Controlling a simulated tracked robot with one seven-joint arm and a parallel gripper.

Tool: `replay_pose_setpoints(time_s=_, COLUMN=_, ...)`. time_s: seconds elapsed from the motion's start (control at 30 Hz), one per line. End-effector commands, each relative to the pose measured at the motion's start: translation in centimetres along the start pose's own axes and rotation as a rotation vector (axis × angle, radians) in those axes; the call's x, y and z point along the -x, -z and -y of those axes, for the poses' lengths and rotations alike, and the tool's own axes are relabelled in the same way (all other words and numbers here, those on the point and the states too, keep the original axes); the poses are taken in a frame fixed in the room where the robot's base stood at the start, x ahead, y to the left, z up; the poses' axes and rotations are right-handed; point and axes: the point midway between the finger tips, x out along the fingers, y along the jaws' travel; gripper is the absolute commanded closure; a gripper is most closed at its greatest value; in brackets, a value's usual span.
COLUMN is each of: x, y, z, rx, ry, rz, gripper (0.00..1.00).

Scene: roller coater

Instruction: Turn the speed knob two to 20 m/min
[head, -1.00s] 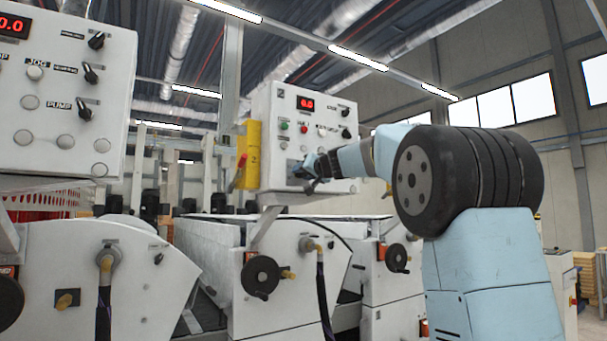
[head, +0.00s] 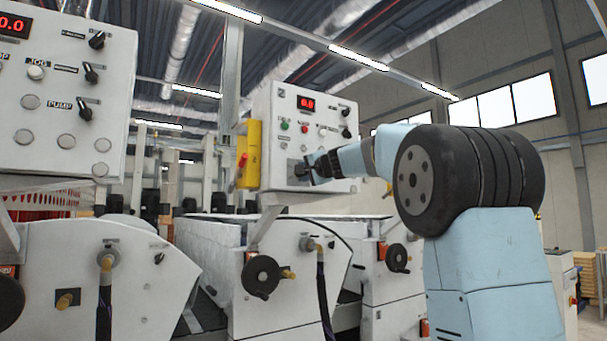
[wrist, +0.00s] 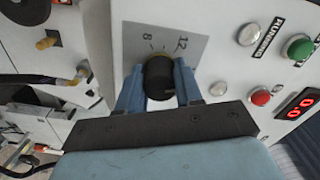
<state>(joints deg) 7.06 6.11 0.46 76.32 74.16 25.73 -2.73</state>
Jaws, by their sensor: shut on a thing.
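The control panel marked 2 (head: 290,105) faces me in the head view, with a red display (head: 305,103) that reads about 0.0. The black speed knob (wrist: 158,78) sits on a grey dial plate (wrist: 190,45) in the wrist view, where the marks 8 and 12 show. My gripper (wrist: 159,68) has one finger on each side of the knob and is shut on it. In the head view my gripper (head: 306,169) covers the knob at the panel's lower part. The knob's pointer and the 20 mark cannot be made out.
Green (wrist: 300,48) and red (wrist: 260,97) buttons lie to the right of the dial in the wrist view. A yellow box (head: 251,155) hangs at the panel's left side. Handwheels (head: 261,276) stand below. Another panel (head: 60,140) is at the far left.

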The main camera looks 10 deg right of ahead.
Motion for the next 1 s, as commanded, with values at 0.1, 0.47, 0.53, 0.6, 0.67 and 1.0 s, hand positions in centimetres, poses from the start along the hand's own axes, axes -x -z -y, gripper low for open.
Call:
replay_pose_setpoints(time_s=0.1, x=0.03, y=0.33, z=-0.46, rx=-0.109, ry=-0.006, rz=-0.006, gripper=0.95)
replay_pose_setpoints(time_s=0.47, x=0.00, y=0.34, z=-0.64, rx=-0.451, ry=-0.008, rz=-0.007, gripper=0.95)
replay_pose_setpoints(time_s=0.53, x=-0.01, y=0.33, z=-0.67, rx=-0.518, ry=-0.008, rz=-0.008, gripper=0.95)
replay_pose_setpoints(time_s=0.6, x=-0.03, y=0.31, z=-0.70, rx=-0.584, ry=-0.008, rz=-0.008, gripper=0.95)
replay_pose_setpoints(time_s=0.67, x=-0.04, y=0.30, z=-0.72, rx=-0.642, ry=-0.008, rz=-0.008, gripper=0.95)
replay_pose_setpoints(time_s=1.0, x=-0.11, y=0.12, z=-0.76, rx=-0.960, ry=-0.008, rz=-0.006, gripper=0.95)
